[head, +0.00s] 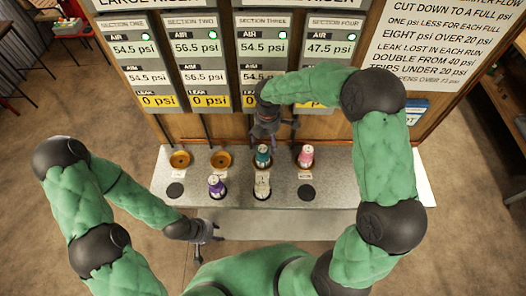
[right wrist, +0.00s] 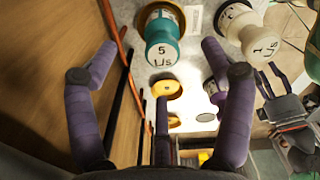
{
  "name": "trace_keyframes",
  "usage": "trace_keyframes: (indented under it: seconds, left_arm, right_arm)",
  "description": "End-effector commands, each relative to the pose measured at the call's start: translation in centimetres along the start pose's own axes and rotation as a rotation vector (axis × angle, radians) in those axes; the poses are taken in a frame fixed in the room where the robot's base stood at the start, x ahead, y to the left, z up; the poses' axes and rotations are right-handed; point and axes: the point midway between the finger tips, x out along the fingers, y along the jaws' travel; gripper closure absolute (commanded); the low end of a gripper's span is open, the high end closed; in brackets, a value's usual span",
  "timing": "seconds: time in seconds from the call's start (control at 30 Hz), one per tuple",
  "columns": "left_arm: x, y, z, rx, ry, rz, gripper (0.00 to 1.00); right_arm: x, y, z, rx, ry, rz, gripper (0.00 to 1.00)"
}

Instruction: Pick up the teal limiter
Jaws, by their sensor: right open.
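The teal limiter (head: 262,155) stands upright in a holder at the back middle of the grey counter. In the right wrist view the teal limiter (right wrist: 162,45) reads "5 L/s". My right gripper (head: 273,142) is open and empty, just above and behind it. In the wrist view its purple fingers (right wrist: 160,62) are spread, with the limiter's end between and beyond the side fingertips; I see no contact. My left gripper (head: 208,252) is open and empty, low at the counter's front edge. It also shows in the right wrist view (right wrist: 273,80).
A pink limiter (head: 306,155) stands to the right, a white one (head: 262,186) in front, and a purple one (head: 216,186) front left. Two empty brass rings (head: 220,160) lie left of the teal one. A gauge panel (head: 200,70) rises close behind.

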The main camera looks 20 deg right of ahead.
Motion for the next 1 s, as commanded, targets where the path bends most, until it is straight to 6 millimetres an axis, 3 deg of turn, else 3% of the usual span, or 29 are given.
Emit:
trace_keyframes:
  seconds: [0.3,0.57,0.87,1.0]
  left_arm:
    - [0.6,-0.2,0.0,0.0,-0.001,0.0,0.6]
    - [0.7,-0.3,0.0,0.0,-0.001,0.0,0.6]
    - [1.3,-0.5,0.0,0.0,-0.001,0.0,0.6]
    - [1.3,-0.5,0.0,0.0,-0.001,0.0,0.6]
  right_arm:
    - [4.3,0.0,-0.1,0.001,0.0,-0.003,0.18]
    - [6.0,0.1,-0.4,-0.001,0.0,-0.003,0.18]
    - [9.9,0.7,-1.3,-0.001,0.001,-0.003,0.18]
    - [10.6,0.8,-1.3,0.001,0.001,-0.001,0.18]
